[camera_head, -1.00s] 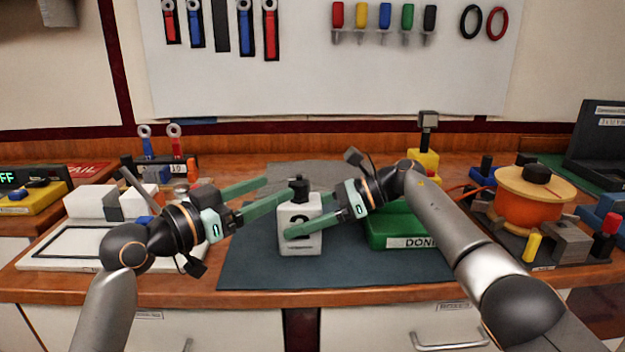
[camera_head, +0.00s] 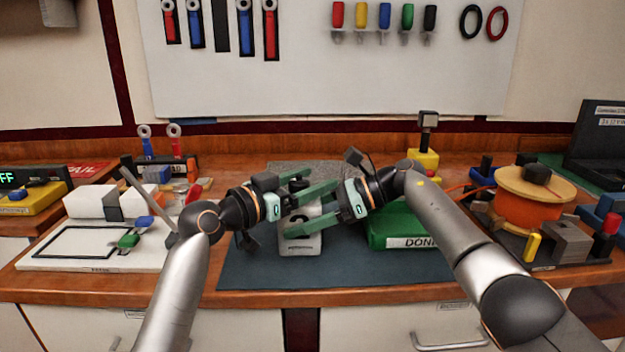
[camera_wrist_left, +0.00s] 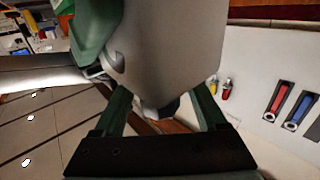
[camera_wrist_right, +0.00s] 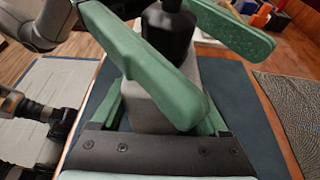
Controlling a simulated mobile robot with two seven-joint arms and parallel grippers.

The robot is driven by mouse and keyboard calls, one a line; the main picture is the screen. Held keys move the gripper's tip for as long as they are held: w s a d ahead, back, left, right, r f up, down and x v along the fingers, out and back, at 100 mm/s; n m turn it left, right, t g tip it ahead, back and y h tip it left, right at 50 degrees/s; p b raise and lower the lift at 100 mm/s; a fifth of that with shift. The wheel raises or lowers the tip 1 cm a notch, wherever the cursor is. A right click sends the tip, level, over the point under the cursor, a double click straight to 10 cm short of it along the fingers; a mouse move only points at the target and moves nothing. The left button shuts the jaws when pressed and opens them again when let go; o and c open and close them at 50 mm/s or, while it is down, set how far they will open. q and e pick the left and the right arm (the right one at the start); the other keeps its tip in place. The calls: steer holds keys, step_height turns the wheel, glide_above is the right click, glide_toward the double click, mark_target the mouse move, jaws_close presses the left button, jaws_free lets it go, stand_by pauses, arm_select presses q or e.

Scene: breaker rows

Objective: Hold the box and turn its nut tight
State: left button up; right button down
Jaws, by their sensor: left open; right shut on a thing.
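The pale grey box (camera_head: 300,242) stands upright on the dark mat, with a black nut (camera_head: 298,185) on top. My right gripper (camera_head: 302,222) is shut on the box from the right, one finger across its front. In the right wrist view the box (camera_wrist_right: 150,112) sits between its fingers. My left gripper (camera_head: 322,180) is open at the height of the nut, its fingers on either side of it with a visible gap. The right wrist view shows those fingers flanking the nut (camera_wrist_right: 168,32). In the left wrist view a grey body fills the middle and hides much.
A green tray (camera_head: 395,243) marked DONE stands just right of the box. A white board (camera_head: 75,255) with small parts lies at left. An orange spool (camera_head: 530,205) and blocks stand at right. The front of the mat (camera_head: 380,275) is clear.

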arm_select(q)
steer(key=shift+w+d, duration=0.15)
steer(key=shift+d, duration=0.05)
jaws_close()
stand_by(0.6)
